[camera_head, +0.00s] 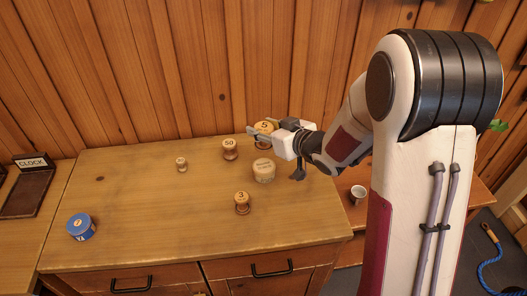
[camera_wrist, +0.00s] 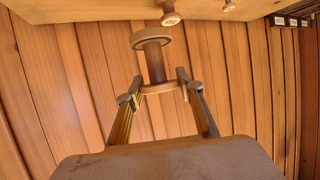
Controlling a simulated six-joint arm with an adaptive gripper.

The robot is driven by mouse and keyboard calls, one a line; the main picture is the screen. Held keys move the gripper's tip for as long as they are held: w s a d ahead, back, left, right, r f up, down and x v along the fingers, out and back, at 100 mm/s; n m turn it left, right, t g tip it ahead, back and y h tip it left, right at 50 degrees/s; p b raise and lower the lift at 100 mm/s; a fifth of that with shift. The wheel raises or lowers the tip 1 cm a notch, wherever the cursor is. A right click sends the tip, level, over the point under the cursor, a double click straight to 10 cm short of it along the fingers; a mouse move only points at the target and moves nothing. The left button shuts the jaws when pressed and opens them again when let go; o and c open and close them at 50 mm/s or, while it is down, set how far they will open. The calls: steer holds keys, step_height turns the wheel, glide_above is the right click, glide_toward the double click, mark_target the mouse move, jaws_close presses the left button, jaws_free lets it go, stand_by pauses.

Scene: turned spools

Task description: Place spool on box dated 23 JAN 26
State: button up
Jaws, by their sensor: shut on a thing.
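A wooden spool marked 5 (camera_head: 264,127) is held at the back right of the table, in the fingers of my gripper (camera_head: 257,136). In the wrist view this spool (camera_wrist: 153,62) sits between the two fingertips (camera_wrist: 159,92), its wide flange away from the palm. My gripper is shut on it. A round pale box (camera_head: 263,172) with small writing on its lid stands on the table just below the held spool in the picture. A round blue box (camera_head: 80,228) stands at the front left. The writing on both is too small to read as a date.
Other spools stand on the table (camera_head: 150,200): one marked 50 (camera_head: 230,150), one marked 3 (camera_head: 242,203) and a small one (camera_head: 181,164). A white cup (camera_head: 357,194) is on a lower surface at right. The table's left middle is clear.

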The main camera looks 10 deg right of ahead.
mark_target(268, 151)
steer(key=shift+f, duration=1.85)
steer(key=shift+f, duration=0.1)
steer(key=shift+f, duration=2)
steer(key=shift+f, duration=0.1)
steer(key=o, duration=1.1)
steer(key=shift+s+d+r, duration=0.15)
steer(key=shift+s+r, duration=0.1)
steer(key=shift+r, duration=0.05)
steer(key=v, duration=1.1)
steer(key=shift+s+d, duration=0.1)
steer(key=shift+d, duration=0.05)
